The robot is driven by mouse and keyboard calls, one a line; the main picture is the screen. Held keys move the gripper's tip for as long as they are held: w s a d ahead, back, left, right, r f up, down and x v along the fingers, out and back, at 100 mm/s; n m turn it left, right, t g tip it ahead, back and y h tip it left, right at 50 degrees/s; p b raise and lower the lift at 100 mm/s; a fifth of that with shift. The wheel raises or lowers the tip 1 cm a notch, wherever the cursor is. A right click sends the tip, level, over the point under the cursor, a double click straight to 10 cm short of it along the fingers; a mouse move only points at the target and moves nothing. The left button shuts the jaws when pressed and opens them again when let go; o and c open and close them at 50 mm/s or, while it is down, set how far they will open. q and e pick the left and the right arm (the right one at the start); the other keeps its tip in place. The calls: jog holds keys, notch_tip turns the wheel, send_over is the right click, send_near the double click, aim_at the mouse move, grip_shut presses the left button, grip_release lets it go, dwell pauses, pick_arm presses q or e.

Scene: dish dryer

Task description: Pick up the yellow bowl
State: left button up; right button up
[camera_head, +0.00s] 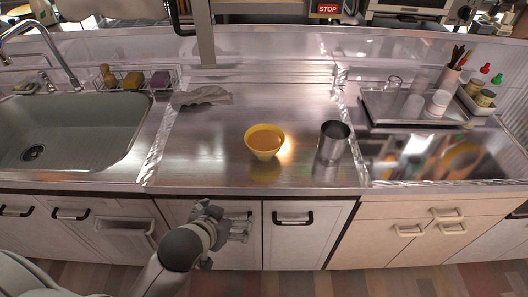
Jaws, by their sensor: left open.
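The yellow bowl (264,142) stands upright on the steel counter (215,150), right of the picture's middle line of the counter's bare part. My left gripper (240,227) is open and empty. It is in front of the cabinet doors, below the counter's front edge, lower and to the left of the bowl, and apart from it. My right gripper does not show in the head view.
A metal cup (333,140) stands close to the right of the bowl. A grey cloth (202,95) lies behind to the left. A sink (70,135) is at left. A tray (412,107) with cups is at right. The counter left of the bowl is clear.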

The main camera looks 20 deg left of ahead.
pick_arm(q)
jog(key=w+d+r+t, duration=0.1)
jog(key=w+r+t, duration=0.1)
jog(key=w+r, duration=0.1)
jog(key=w+r+t+h, duration=0.1)
jog(key=w+r+t, duration=0.1)
jog(key=w+r, duration=0.1)
jog(key=w+d+r+t, duration=0.1)
jog(key=w+r, duration=0.2)
jog(key=r, duration=0.2)
jog(key=shift+w+d+r+t, duration=0.1)
jog(key=shift+d+r+t, duration=0.2)
jog(key=shift+r+t, duration=0.1)
send_near(261, 141)
jog(key=d+r, duration=0.1)
jog(key=r, duration=0.1)
jog(key=shift+d+r+h, duration=0.25)
jog(key=shift+d+h, duration=0.05)
jog(key=shift+d, duration=0.1)
jog(key=shift+p+x, duration=0.35)
jog(key=shift+x, duration=2.5)
jog(key=shift+a, duration=0.1)
jog(key=c, duration=0.9)
jog(key=shift+r, duration=0.1)
jog(key=shift+c, duration=0.7)
jog(key=shift+r, duration=0.2)
